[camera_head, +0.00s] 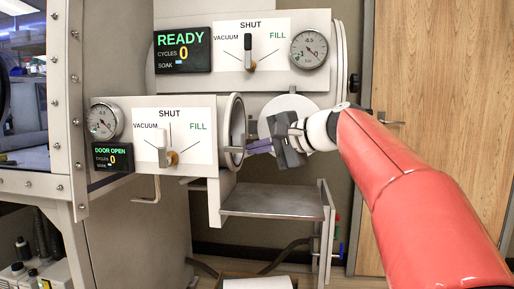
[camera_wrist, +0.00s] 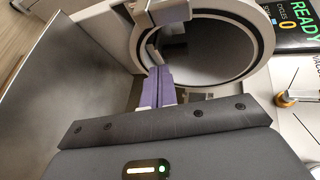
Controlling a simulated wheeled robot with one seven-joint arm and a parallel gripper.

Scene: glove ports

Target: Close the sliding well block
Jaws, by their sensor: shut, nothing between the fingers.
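My gripper (camera_head: 250,147) is shut and empty, its purple fingers pointing left at the round open mouth (camera_head: 236,135) of the lower chamber. The shut fingers also show in the wrist view (camera_wrist: 158,88). A small grey tab (camera_head: 233,150) shows at the mouth by the fingertips; I cannot tell whether they touch. In the wrist view, a round face with a black ring (camera_wrist: 262,40) lies beyond the fingers, and a purple and grey piece (camera_wrist: 168,12) sits at its edge. I cannot clearly pick out a sliding well block.
The lower display (camera_head: 113,157) reads DOOR OPEN. A pale round disc (camera_head: 275,108) stands behind my gripper. A metal shelf (camera_head: 270,203) is below, bare on top. The upper chamber's display (camera_head: 183,50) reads READY. A wooden door (camera_head: 430,60) is at right.

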